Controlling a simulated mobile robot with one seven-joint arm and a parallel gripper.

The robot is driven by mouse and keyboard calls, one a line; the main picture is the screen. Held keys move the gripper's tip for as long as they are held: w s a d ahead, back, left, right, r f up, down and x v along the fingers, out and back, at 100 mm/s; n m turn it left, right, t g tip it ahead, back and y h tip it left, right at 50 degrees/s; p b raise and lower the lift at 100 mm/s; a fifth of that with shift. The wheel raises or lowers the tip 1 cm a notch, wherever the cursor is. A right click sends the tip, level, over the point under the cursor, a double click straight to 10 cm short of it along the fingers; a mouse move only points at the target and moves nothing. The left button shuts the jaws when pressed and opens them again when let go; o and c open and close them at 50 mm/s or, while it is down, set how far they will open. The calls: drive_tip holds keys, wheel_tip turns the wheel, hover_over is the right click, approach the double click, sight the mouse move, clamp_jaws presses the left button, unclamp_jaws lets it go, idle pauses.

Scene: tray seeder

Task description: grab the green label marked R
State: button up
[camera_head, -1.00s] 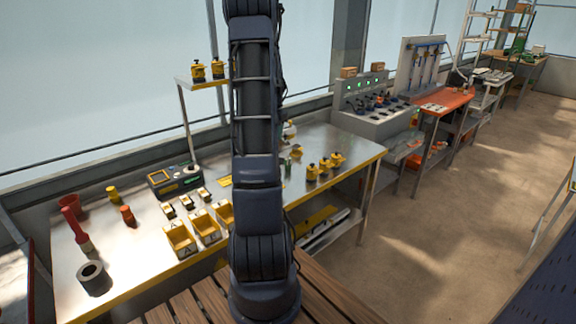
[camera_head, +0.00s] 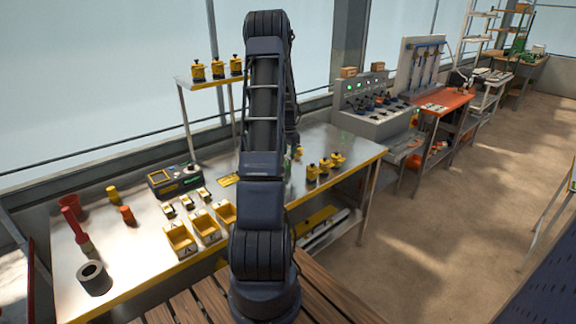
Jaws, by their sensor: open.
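I cannot make out a letter R on anything green. My gripper (camera_head: 293,142) shows only as a dark, small end over the back of the bench, partly hidden by my arm. It is open, and I see nothing held in it.
The steel bench (camera_head: 137,258) carries yellow bins (camera_head: 181,240), a dark device (camera_head: 174,180) with a green patch, a red-handled brush (camera_head: 76,228), a grey ring (camera_head: 94,277) and yellow-black pots (camera_head: 325,165). A raised shelf (camera_head: 207,85) with similar pots stands behind. Free floor lies right.

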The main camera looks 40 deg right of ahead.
sight(288, 159)
wheel_tip(288, 159, down, 5)
drive_tip(key=shift+a, duration=0.15)
clamp_jaws()
